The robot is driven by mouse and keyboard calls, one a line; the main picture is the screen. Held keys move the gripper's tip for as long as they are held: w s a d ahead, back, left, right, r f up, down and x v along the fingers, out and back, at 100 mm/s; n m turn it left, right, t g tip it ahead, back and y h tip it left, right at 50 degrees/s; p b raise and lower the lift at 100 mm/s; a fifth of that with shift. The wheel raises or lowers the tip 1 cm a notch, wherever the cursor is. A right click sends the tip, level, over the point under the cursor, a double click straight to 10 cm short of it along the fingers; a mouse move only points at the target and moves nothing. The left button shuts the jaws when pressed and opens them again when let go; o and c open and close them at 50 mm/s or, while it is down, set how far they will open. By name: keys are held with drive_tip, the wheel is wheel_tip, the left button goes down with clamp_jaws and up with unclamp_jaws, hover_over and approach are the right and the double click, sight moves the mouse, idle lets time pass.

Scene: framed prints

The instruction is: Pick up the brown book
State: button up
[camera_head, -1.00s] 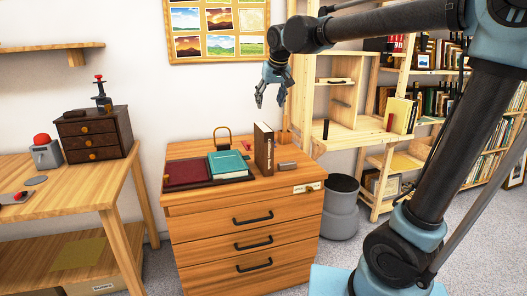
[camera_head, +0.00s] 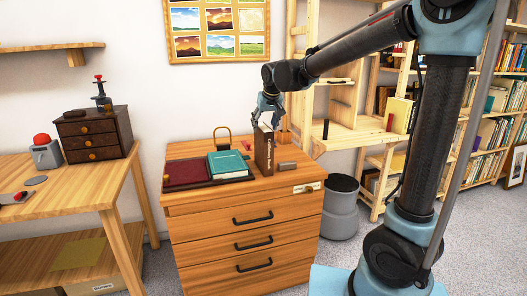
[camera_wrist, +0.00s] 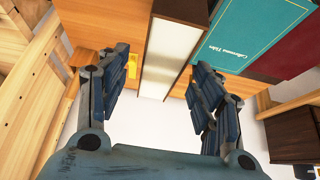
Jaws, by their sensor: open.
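The brown book (camera_head: 264,152) stands upright on top of the wooden drawer cabinet (camera_head: 247,205), its spine facing the head camera. My gripper (camera_head: 268,125) is open at the book's top edge. In the wrist view the book (camera_wrist: 172,50) shows its pale page edges between the two spread fingers of my gripper (camera_wrist: 155,85). Gaps show between the book and the fingers in that view. From the head view I cannot tell how far the fingertips reach down past the book's top.
A teal book (camera_head: 228,164) lies on a dark red mat (camera_head: 187,174) left of the brown book. Open shelves (camera_head: 345,120) stand at the right.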

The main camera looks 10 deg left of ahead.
sight(264, 127)
drive_tip(key=x, duration=0.3)
drive_tip(key=shift+a+f, duration=0.1)
drive_tip(key=shift+f, duration=0.05)
drive_tip(key=shift+w+f, duration=0.1)
drive_tip(key=shift+f, duration=0.15)
idle(0.5)
clamp_jaws()
idle(0.3)
